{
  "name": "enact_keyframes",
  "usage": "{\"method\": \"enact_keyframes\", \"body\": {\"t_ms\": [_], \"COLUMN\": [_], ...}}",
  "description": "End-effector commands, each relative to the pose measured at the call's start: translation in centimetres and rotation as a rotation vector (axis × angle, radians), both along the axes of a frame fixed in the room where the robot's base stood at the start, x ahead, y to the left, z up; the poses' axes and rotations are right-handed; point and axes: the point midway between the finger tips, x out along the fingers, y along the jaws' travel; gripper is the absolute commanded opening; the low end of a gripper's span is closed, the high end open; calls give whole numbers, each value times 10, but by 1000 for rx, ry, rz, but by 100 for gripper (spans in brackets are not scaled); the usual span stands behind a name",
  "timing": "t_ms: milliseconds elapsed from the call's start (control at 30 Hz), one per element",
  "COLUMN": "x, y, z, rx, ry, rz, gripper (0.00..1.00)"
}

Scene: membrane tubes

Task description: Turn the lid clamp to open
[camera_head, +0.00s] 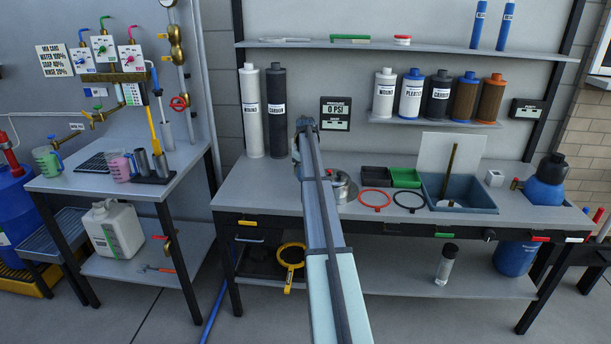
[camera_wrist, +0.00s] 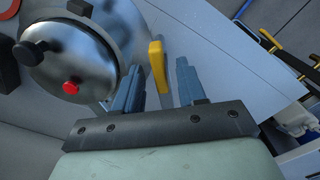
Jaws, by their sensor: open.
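A round steel vessel with a lid (camera_wrist: 70,60) fills the upper left of the wrist view, with a black knob (camera_wrist: 30,52) and a red knob (camera_wrist: 71,88). A yellow clamp handle (camera_wrist: 157,66) juts out by the vessel's side. My gripper (camera_wrist: 157,82) is open, its two blue-grey fingers pointing toward the vessel side. The handle appears between the fingertips in the picture; I see no finger closed on it. In the head view the vessel (camera_head: 343,188) stands on the bench, partly hidden behind my arm, which also hides my fingers.
The bench (camera_head: 270,190) holds a red ring (camera_head: 374,207), a black ring (camera_head: 396,208), dark and green bins (camera_head: 405,178) and a blue tub (camera_head: 480,205) to the right. White and black cylinders (camera_head: 276,110) stand at the back left. A pressure display (camera_head: 336,113) hangs behind.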

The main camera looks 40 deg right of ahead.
Motion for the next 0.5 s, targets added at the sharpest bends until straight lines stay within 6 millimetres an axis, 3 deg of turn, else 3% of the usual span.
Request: {"method": "enact_keyframes", "body": {"t_ms": [167, 500], "x": [1, 1], "y": [0, -1], "z": [22, 88], "rx": [-1, -1], "ry": [-2, -2], "rz": [0, 0], "gripper": [40, 40]}}
